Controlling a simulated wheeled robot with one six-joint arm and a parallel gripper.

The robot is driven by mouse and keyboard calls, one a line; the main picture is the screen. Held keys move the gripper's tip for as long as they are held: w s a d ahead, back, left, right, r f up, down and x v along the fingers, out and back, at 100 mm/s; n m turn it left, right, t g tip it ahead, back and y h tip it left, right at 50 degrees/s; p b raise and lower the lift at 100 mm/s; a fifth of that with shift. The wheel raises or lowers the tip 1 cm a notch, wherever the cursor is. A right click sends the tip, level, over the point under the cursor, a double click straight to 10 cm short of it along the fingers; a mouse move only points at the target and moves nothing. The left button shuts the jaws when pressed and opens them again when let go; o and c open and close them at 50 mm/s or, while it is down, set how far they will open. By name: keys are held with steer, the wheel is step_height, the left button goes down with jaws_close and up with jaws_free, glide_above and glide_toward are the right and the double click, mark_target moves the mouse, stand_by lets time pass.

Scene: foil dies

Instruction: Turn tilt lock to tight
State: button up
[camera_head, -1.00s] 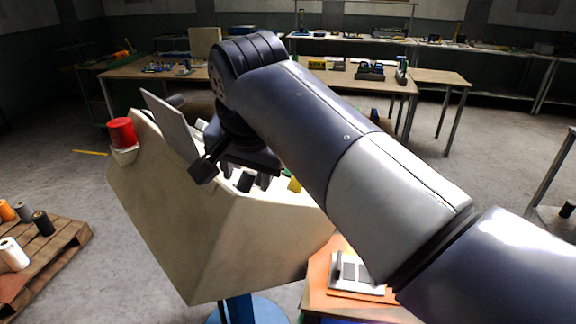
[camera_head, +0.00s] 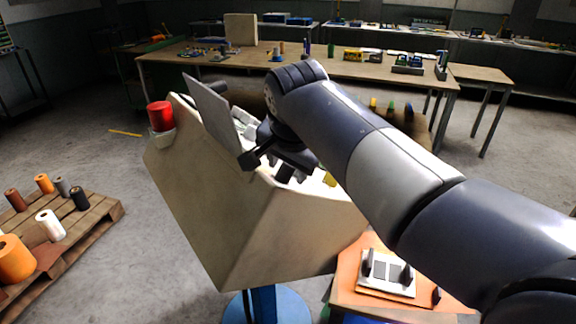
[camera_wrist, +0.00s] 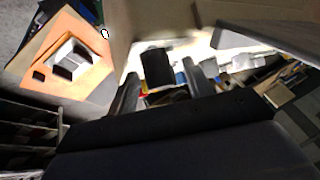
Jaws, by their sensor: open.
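The beige machine (camera_head: 235,215) stands on a blue pedestal, with its sloped face turned away from the head camera. My gripper (camera_head: 291,174) is over this face, mostly hidden by my own wrist and arm. In the wrist view my gripper (camera_wrist: 160,82) is open, one dark finger on each side of a black block-like part (camera_wrist: 156,64). I cannot tell whether the fingers touch it. This part may be the tilt lock; no label or position marking is readable. A yellow part (camera_head: 328,179) shows on the face to the right of the gripper.
A grey plate (camera_head: 209,112) stands up from the machine just left of my gripper. A red cylinder (camera_head: 161,116) sits at the machine's left corner. An orange-topped table (camera_head: 350,290) is close at lower right. A pallet (camera_head: 92,225) with rolls lies left.

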steer(key=shift+w+f, duration=0.1)
steer(key=shift+f, duration=0.15)
steer(key=c, duration=1)
